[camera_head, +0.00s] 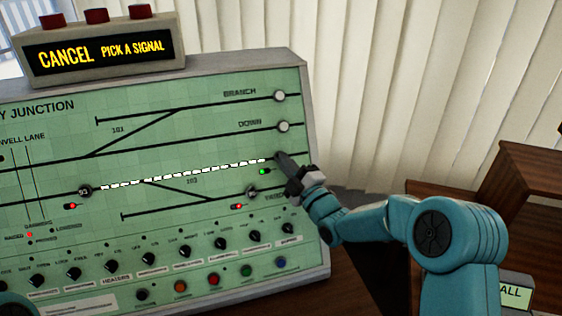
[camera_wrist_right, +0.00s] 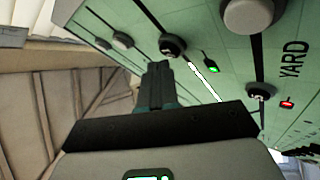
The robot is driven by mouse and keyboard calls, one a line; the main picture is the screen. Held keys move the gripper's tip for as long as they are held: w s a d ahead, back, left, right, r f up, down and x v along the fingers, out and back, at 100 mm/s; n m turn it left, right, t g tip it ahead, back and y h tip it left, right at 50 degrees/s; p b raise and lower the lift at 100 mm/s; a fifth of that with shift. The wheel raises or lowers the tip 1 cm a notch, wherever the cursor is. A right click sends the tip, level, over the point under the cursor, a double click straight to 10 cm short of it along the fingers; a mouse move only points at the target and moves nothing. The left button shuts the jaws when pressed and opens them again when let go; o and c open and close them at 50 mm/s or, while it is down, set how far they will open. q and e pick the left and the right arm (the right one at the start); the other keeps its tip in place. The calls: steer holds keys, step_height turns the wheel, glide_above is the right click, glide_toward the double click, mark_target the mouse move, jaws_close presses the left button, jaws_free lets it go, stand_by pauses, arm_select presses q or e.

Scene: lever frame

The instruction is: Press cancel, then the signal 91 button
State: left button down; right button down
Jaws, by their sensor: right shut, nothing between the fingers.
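The green signal panel (camera_head: 150,150) shows a track diagram. A box on its top edge has a display (camera_head: 100,50) reading "CANCEL PICK A SIGNAL" and three red buttons on top, among them a left one (camera_head: 53,20); none shows a readable label. My right gripper (camera_head: 284,162) is shut and empty at the line's right end. In the right wrist view its fingertips (camera_wrist_right: 159,70) are close to a dark round button (camera_wrist_right: 172,45); contact cannot be told.
Pale buttons (camera_head: 284,126) stand above the right gripper. A green lamp (camera_head: 262,171) and red lamps (camera_head: 238,206) are lit. Rows of black knobs (camera_head: 221,244) and coloured buttons (camera_head: 246,271) line the panel's bottom. Wooden furniture (camera_head: 520,180) stands at right.

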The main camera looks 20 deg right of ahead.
steer(key=shift+w+f+b, duration=0.25)
steer(key=shift+w+b, duration=0.2)
steer(key=shift+b, duration=0.3)
stand_by(0.9)
stand_by(0.4)
steer(key=shift+s+r+b, duration=0.45)
steer(key=shift+s+b, duration=0.15)
steer(key=shift+s, duration=0.15)
steer(key=s, duration=0.1)
steer(key=s+r+b, duration=0.1)
steer(key=s, duration=0.1)
steer(key=s+r+b, duration=0.1)
steer(key=shift+s+r, duration=0.2)
steer(key=shift+s, duration=0.05)
